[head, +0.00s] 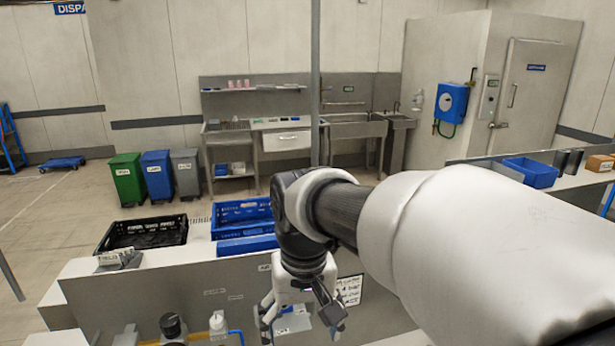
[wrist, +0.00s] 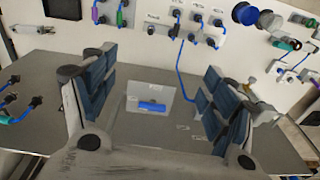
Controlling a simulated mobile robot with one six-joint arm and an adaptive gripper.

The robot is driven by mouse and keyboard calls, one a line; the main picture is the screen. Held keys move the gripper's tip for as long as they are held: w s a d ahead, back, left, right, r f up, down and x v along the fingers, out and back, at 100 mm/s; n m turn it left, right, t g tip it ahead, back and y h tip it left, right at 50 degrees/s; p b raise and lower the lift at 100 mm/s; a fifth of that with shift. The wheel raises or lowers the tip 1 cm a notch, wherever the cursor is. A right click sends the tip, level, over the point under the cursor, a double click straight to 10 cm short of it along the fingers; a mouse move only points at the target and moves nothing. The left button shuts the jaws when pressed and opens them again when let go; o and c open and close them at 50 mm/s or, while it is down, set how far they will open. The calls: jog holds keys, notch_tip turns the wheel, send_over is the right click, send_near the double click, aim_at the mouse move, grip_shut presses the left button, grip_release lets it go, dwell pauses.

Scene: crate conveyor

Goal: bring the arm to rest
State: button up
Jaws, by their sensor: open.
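My arm reaches in from the right of the head view and bends down at its wrist. My gripper (head: 299,322) hangs at the lower middle of the head view, in front of a grey panel (head: 225,300). It also shows in the wrist view (wrist: 160,68), with its blue-padded fingers spread wide apart. Nothing is held between the fingers. Beyond them in the wrist view lies a pale square (wrist: 163,92) with a small blue piece (wrist: 151,106) on it, on a grey surface (wrist: 125,130).
A black crate (head: 145,234) and blue crates (head: 243,212) stand behind the panel. In the wrist view, a white board (wrist: 150,40) carries connectors and a blue cable (wrist: 182,75). Bins (head: 157,174) stand farther back.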

jog(key=s+d+f+m+t+b, duration=0.1)
jog(key=s+d+f+t+b, duration=0.1)
jog(key=s+d+f+b, duration=0.2)
jog(key=s+d+f+m+t+b, duration=0.1)
jog(key=s+d+f+b, duration=0.3)
jog(key=s+d, duration=0.7)
jog(key=shift+s+f+t, duration=0.4)
jog(key=shift+s+f, duration=0.45)
jog(key=shift+s, duration=0.4)
jog(key=shift+a, duration=0.1)
